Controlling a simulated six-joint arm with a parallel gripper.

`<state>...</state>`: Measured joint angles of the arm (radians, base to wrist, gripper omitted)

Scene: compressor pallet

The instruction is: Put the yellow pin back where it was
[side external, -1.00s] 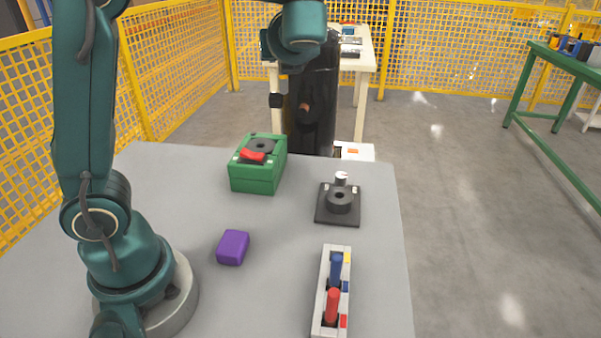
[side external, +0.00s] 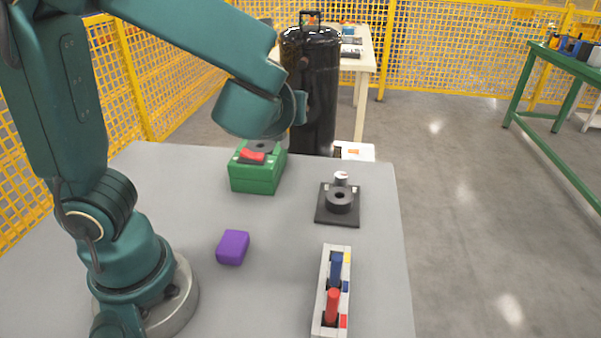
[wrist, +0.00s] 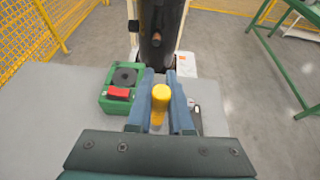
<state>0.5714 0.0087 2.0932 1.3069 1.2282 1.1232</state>
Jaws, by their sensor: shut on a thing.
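The yellow pin (wrist: 160,98) stands between the two blue-grey fingers of my gripper (wrist: 163,100) in the wrist view. My gripper is shut on it, with the pin's rounded top showing. In the side external view the fingers and the pin are hidden behind my wrist. A light grey rack (side external: 318,318) lies at the table's front right, with yellow, blue and red marks along its right side. A blue pin (side external: 336,268) and a red pin (side external: 332,304) stand in it. The blue pin hides part of the rack beside the yellow mark (side external: 348,257).
A green box (side external: 256,178) with a red part on top stands at the table's back. A black fixture (side external: 339,205) with a ring stands right of it. A purple block (side external: 233,247) lies near my base. A tall black tank (side external: 318,90) stands beyond the table.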

